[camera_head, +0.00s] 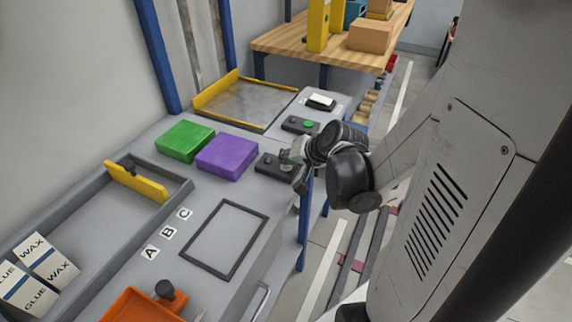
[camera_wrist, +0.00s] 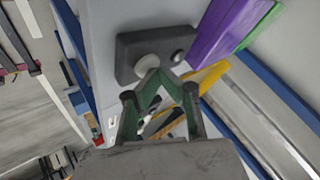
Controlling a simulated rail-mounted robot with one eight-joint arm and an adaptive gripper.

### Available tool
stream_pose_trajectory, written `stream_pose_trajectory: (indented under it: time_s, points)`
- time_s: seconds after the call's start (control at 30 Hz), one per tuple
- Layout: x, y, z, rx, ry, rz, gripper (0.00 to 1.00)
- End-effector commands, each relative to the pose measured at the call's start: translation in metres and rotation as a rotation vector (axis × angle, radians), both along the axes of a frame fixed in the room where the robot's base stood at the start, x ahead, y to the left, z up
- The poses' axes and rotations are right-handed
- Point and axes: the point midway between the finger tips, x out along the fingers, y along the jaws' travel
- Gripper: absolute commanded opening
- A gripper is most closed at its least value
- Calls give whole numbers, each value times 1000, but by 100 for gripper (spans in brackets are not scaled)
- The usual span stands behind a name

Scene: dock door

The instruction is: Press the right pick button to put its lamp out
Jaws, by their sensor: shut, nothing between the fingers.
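A dark button box (camera_head: 272,168) sits on the grey bench, just right of the purple box. In the wrist view this button box (camera_wrist: 128,52) has a large pale grey round button (camera_wrist: 147,63) and a smaller grey knob (camera_wrist: 178,56); no bright light shows on either. My gripper (camera_head: 289,160) is shut and empty over the large button's end of it. In the wrist view my gripper's fingertips (camera_wrist: 154,74) overlap the button's lower edge; I cannot tell whether they touch. A second dark button box (camera_head: 290,126), farther back, has a bright green round top (camera_head: 308,125).
A purple box (camera_head: 227,156) and a green box (camera_head: 185,140) stand to the left. A yellow-edged tray (camera_head: 245,100) lies behind. Nearer are an empty dark frame (camera_head: 239,205), letter cards and an orange tray (camera_head: 140,304).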

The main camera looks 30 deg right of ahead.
Motion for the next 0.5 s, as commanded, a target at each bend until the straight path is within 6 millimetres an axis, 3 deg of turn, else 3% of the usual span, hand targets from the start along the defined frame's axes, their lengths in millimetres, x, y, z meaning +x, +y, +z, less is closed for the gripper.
stream_pose_trajectory:
  time_s: [0.5]
  points:
    - [0, 0, 9, 0, 0, 0, 0]
